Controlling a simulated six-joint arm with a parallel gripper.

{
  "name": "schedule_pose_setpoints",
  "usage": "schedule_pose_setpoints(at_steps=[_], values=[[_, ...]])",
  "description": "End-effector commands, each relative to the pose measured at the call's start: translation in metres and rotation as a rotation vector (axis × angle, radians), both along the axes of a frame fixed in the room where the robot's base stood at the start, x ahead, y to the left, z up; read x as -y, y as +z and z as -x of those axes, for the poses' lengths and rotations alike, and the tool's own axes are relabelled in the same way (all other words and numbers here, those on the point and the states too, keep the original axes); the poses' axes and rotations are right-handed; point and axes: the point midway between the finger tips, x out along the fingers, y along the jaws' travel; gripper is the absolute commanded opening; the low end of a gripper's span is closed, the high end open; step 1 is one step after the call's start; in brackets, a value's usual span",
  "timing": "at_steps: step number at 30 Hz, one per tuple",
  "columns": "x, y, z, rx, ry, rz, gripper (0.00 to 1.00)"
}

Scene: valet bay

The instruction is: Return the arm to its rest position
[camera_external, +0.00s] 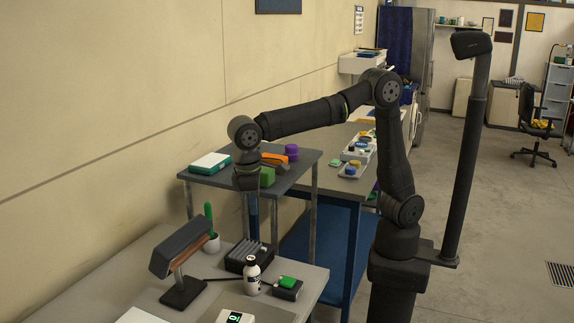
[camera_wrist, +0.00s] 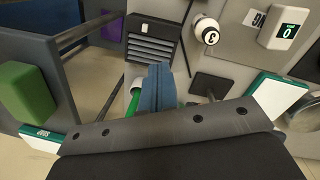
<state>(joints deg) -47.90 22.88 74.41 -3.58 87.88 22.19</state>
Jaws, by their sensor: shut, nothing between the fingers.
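My gripper (camera_external: 253,212) points down in the external view, between the raised grey shelf and the front bench. The arm reaches left from its upright base, with the elbow high. In the wrist view the blue fingers (camera_wrist: 155,88) are together with nothing between them. The gripper appears apart from the objects around it, with a cup holding a green-handled brush (camera_external: 210,228) close to its left.
The shelf (camera_external: 203,181) carries a green-and-white box (camera_external: 211,162), a green block (camera_external: 267,177) and purple item (camera_external: 291,151). The bench holds a ridged black case (camera_external: 246,254), white bottle (camera_external: 253,277), dark stand (camera_external: 181,250) and display device (camera_external: 234,317).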

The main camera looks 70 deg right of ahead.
Motion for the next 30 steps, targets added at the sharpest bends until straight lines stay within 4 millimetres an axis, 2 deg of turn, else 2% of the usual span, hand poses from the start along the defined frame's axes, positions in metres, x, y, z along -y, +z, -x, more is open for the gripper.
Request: schedule_pose_setpoints(at_steps=[15,18,24,30], values=[[0.021,0.022,0.0,0.039,-0.467,-0.107,0.0],[0.02,-0.003,0.001,0.037,-0.459,-0.101,0.0],[0.02,-0.038,0.001,0.037,-0.456,-0.102,0.0],[0.019,-0.057,0.001,0.038,-0.455,-0.104,0.0]])
